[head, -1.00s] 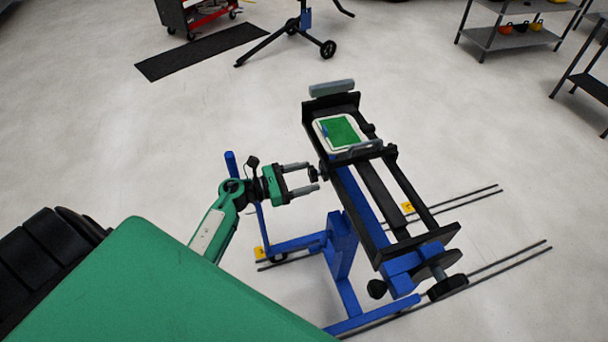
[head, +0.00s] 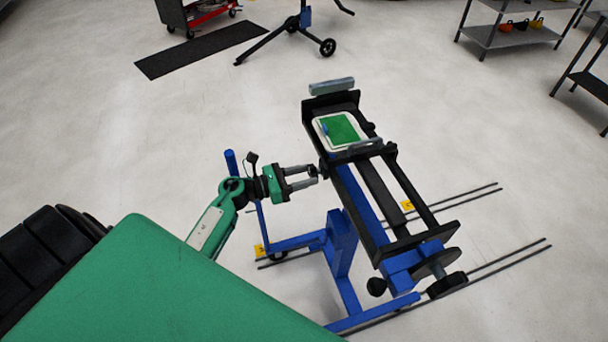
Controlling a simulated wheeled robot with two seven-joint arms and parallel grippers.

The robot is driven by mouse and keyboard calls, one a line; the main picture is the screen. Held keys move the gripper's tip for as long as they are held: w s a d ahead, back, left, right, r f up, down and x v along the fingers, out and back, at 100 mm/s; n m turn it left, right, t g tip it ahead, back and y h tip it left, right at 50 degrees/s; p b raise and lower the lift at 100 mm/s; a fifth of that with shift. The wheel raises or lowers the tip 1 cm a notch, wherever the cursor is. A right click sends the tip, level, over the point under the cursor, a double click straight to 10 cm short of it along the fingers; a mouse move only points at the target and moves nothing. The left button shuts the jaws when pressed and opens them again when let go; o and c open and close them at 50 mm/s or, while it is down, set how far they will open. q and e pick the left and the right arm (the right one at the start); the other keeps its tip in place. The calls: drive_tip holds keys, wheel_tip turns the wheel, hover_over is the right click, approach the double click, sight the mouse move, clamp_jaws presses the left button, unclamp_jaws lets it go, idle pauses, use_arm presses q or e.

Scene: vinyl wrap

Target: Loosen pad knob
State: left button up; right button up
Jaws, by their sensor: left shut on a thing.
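A blue and black stand (head: 342,242) with a long black frame stands on the floor right of centre. A pale tray with a green pad (head: 342,128) lies at its far end. A small black knob (head: 323,170) sits on the frame's left side, partly hidden by the fingertips. My left gripper (head: 312,176), green with grey fingers, reaches in from the left and is shut on the knob. Another black knob (head: 376,287) is at the stand's near end. My right gripper is not in view.
Two pairs of dark rails (head: 500,263) lie on the floor under and right of the stand. A blue upright post (head: 231,162) stands close behind my left arm. A black mat (head: 200,50) and grey shelves (head: 510,38) are far back.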

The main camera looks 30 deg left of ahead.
use_arm(q)
drive_tip(key=n+p, duration=0.1)
drive_tip(key=n, duration=0.3)
drive_tip(key=shift+r+n, duration=0.1)
drive_tip(key=shift+n, duration=0.2)
drive_tip(key=n+p, duration=0.1)
drive_tip(key=n, duration=0.2)
drive_tip(key=shift+n, duration=0.3)
drive_tip(key=n+p, duration=0.1)
drive_tip(key=n, duration=0.3)
drive_tip(key=shift+r+p, duration=0.1)
drive_tip(key=shift+p, duration=0.25)
drive_tip(key=n+p, duration=0.1)
drive_tip(key=n, duration=0.4)
drive_tip(key=shift+p, duration=0.35)
drive_tip(key=n+p, duration=0.1)
drive_tip(key=n, duration=0.2)
drive_tip(key=shift+r+n, duration=0.1)
drive_tip(key=shift+n, duration=0.2)
drive_tip(key=n+p, duration=0.1)
drive_tip(key=n, duration=0.3)
drive_tip(key=shift+n+p, duration=0.3)
drive_tip(key=n+p, duration=0.1)
drive_tip(key=n, duration=0.3)
drive_tip(key=shift+n, duration=2.1)
